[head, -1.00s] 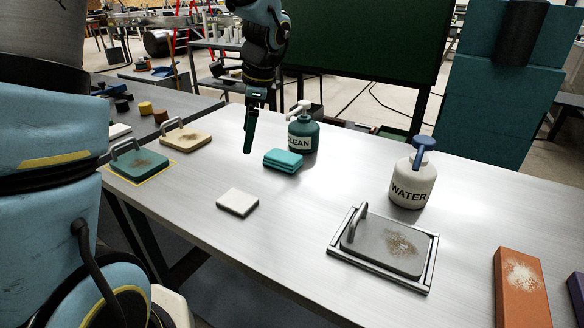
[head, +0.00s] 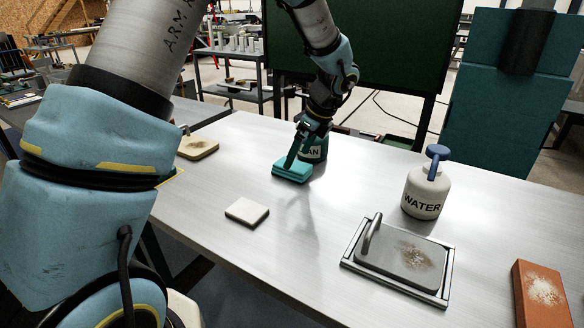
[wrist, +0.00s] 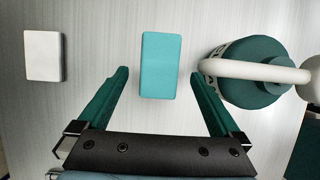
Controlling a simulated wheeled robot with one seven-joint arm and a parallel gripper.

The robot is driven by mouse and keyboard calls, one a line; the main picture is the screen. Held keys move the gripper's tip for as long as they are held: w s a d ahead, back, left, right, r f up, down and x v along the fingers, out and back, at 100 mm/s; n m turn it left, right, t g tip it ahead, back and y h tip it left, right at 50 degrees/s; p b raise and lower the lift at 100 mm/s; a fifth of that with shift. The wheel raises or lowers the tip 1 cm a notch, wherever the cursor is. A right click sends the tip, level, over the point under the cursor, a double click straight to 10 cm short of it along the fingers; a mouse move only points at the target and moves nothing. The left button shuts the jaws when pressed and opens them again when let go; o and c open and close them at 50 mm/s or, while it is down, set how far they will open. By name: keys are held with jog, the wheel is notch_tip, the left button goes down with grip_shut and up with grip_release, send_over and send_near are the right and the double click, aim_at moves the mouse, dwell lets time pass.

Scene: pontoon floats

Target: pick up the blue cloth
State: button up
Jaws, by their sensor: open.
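The blue cloth (head: 291,170) is a folded teal block lying flat on the metal table, near the middle of the head view. In the wrist view the cloth (wrist: 161,65) lies just beyond and between my fingertips. My gripper (head: 297,150) is open, with its fingers pointing down close to the cloth; in the wrist view its two green fingers (wrist: 159,74) stand apart on either side with nothing between them. I cannot tell the exact height of the fingertips above the table. Part of the cloth's far side is hidden by my gripper in the head view.
A white block (head: 247,211) lies nearer. A WATER bottle (head: 425,190) and a framed grey plate (head: 400,262) are at right.

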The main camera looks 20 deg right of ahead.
aim_at(294, 165)
jog(key=shift+p+x, duration=0.3)
jog(key=shift+x, duration=1.5)
jog(key=shift+a+f, duration=0.1)
jog(key=shift+f, duration=0.1)
jog(key=shift+c, duration=0.2)
jog(key=c, duration=1.3)
jog(key=shift+w+r, duration=0.1)
jog(key=shift+r, duration=0.35)
jog(key=shift+c, duration=0.2)
notch_tip(294, 165, up, 3)
jog(key=shift+r+b, duration=0.1)
jog(key=shift+b, duration=0.6)
jog(key=s+d+b, duration=0.1)
jog(key=s+d, duration=0.2)
jog(key=s, duration=0.1)
jog(key=s+d+b, duration=0.1)
jog(key=s+d, duration=0.3)
jog(key=s, duration=0.1)
jog(key=s+d+b, duration=0.1)
jog(key=s+d, duration=0.3)
jog(key=s, duration=0.1)
jog(key=shift+d, duration=0.2)
